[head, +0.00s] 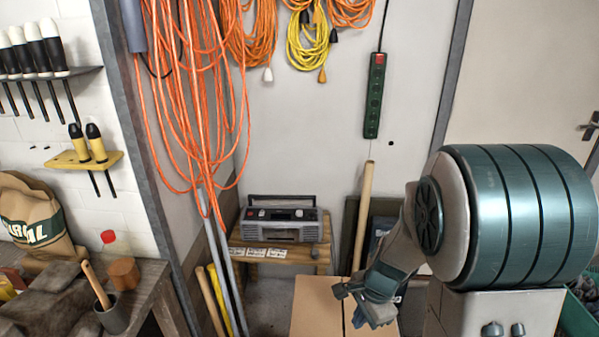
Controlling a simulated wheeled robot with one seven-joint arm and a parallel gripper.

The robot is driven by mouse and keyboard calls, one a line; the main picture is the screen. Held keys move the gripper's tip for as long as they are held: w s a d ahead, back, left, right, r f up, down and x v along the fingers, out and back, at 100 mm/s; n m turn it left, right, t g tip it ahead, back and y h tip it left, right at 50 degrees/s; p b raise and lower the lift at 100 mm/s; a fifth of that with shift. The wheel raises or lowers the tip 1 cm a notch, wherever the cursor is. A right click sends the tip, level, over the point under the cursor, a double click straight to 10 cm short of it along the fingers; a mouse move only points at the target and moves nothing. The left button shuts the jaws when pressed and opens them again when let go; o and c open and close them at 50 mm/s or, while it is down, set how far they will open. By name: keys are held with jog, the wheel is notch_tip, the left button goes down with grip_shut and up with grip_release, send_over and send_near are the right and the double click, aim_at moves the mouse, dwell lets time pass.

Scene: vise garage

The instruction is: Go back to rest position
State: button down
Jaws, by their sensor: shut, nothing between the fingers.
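My gripper (350,302) shows at the lower middle right of the head view, at the end of my arm. It is shut with nothing held, and it appears in front of a cardboard box (313,300). I cannot tell how far it is from the box. My arm's large teal joint fills the right side of the view and hides part of what is behind it.
A workbench (150,275) stands at left with a cup (112,316) and a paper sack (35,218). A radio (283,224) sits on a low wooden stand (280,253) by the wall. Orange cables (195,100) hang above. A wooden pole (362,215) leans behind my arm.

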jog(key=s+d+r+n+t+h, duration=0.1)
jog(key=s+r+n+t+h, duration=0.1)
jog(key=s+r+n, duration=0.9)
notch_tip(320, 180, up, 4)
jog(key=n, duration=0.2)
jog(key=shift+s+d+n, duration=0.15)
jog(key=shift+s+n, duration=0.25)
jog(key=shift+s, duration=0.1)
dwell(0.6)
